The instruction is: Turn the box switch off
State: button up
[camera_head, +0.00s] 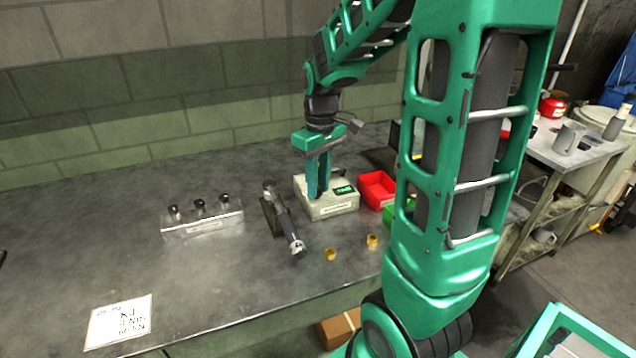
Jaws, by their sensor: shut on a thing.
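The switch box (333,206) is a pale, low box on the grey workbench, with a small dark panel with green marks (344,190) on its right top side. My gripper (319,192) points down onto the top of this box from above. Its green fingers are close together, shut on the box switch. The fingers hide the switch, so I cannot see which way it is set.
A red bin (377,188) stands just right of the box, with a green bin (392,213) partly behind my arm. A dark tool (284,220) lies to the left. Two brass rings (330,254) lie in front. A metal rack (203,222) and a paper (118,321) are further left, with bare bench between.

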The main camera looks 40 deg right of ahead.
aim_at(319, 188)
jog(key=m, duration=0.6)
jog(key=shift+w+r+m, duration=0.1)
jog(key=shift+w+m, duration=0.05)
jog(key=shift+m, duration=0.15)
dwell(0.4)
jog(key=o, duration=1.1)
jog(key=shift+c, duration=0.2)
notch_tip(319, 188, up, 11)
jog(key=shift+d+f, duration=0.2)
jog(key=s+f, duration=0.4)
jog(key=s, duration=0.6)
jog(key=s+f+m, duration=0.1)
jog(key=s+f, duration=0.3)
jog(key=s, duration=0.7)
jog(key=shift+a+f+m, duration=0.25)
jog(key=shift+a+m, duration=0.05)
